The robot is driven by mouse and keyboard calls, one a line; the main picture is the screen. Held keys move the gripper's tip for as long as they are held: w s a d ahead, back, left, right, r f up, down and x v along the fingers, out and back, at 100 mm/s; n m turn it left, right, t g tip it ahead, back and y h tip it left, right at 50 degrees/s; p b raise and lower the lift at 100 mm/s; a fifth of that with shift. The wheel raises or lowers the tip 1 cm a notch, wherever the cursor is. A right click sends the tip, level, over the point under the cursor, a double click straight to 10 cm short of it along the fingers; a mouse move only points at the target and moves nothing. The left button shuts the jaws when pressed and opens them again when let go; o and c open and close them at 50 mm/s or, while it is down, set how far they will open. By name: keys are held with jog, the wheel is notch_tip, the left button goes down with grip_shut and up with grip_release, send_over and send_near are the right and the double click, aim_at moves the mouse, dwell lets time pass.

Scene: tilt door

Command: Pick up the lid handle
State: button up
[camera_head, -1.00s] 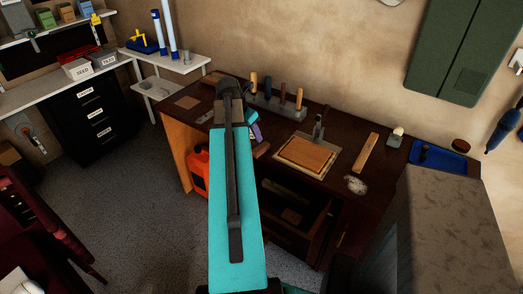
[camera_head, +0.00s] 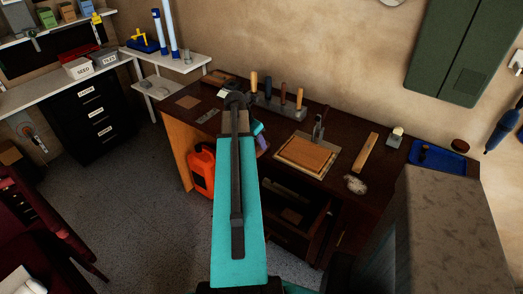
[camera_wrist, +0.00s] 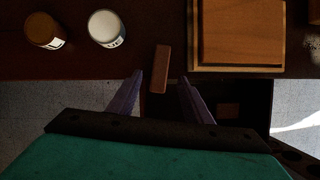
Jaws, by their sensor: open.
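A small reddish-brown bar (camera_wrist: 160,66), which looks like the lid handle, shows in the wrist view at the dark workbench's (camera_wrist: 240,76) front edge. Its near end appears to reach slightly past that edge. My gripper (camera_wrist: 160,75) is open, with one purple finger on each side of the bar's near end. Gaps show on both sides, so the fingers do not visibly touch it; the height between them is unclear. In the head view my gripper (camera_head: 260,136) is partly hidden behind my teal arm, and I cannot make out the bar there.
A square wooden panel in a pale frame (camera_head: 306,155) lies right of my gripper. Behind it stands a rack of wooden-handled tools (camera_head: 278,109). Two round containers, brown (camera_wrist: 42,30) and white (camera_wrist: 106,28), are left of the bar. An orange can (camera_head: 201,172) stands below.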

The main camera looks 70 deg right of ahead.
jog(key=shift+f, duration=0.1)
jog(key=shift+p+x, duration=0.65)
jog(key=shift+x, duration=1.85)
jog(key=shift+d, duration=0.1)
jog(key=c, duration=1.1)
jog(key=shift+c, duration=0.2)
jog(key=shift+r, duration=0.25)
